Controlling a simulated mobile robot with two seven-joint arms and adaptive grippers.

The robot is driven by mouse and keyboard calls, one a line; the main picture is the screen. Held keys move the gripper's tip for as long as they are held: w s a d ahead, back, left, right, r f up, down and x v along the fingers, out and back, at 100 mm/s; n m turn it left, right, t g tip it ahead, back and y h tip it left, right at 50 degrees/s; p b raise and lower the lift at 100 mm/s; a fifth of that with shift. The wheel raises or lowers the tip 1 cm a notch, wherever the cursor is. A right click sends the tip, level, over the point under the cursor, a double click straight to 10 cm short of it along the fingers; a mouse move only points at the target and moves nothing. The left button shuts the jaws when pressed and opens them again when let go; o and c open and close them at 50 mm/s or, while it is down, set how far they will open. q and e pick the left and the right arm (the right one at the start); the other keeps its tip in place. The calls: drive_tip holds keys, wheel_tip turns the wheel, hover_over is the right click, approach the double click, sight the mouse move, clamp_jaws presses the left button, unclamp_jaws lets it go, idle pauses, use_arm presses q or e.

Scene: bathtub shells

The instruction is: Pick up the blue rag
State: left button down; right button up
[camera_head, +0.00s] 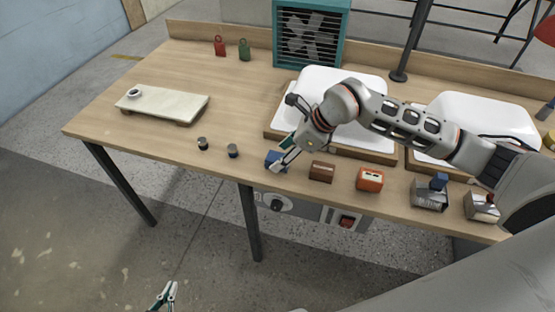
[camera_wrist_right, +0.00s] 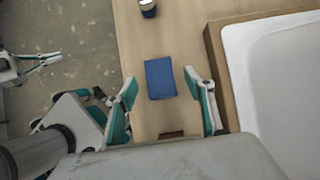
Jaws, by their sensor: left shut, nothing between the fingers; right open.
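The blue rag (camera_head: 275,158) is a small folded block on the front part of the wooden table. In the right wrist view the blue rag (camera_wrist_right: 160,78) lies flat, between and slightly beyond the two fingertips. My right gripper (camera_head: 287,155) is open and sits at the rag in the head view, partly covering it. In the wrist view its fingers (camera_wrist_right: 162,82) stand apart on either side of the rag, with a gap to each. Contact cannot be told. My left gripper (camera_head: 169,292) is shut and empty, low over the floor in front of the table.
A brown box (camera_head: 322,171) and an orange box (camera_head: 370,179) stand right of the rag. Two small dark cups (camera_head: 203,143) (camera_head: 233,151) stand to its left. A white tub shell (camera_head: 337,81) lies on a wooden tray behind.

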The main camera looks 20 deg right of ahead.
sight(278, 157)
drive_tip(key=shift+x, duration=1.3)
drive_tip(key=c, duration=1.2)
drive_tip(key=shift+r, duration=0.1)
drive_tip(key=shift+r, duration=0.1)
wheel_tip(278, 157, up, 20)
drive_tip(key=shift+f, duration=0.1)
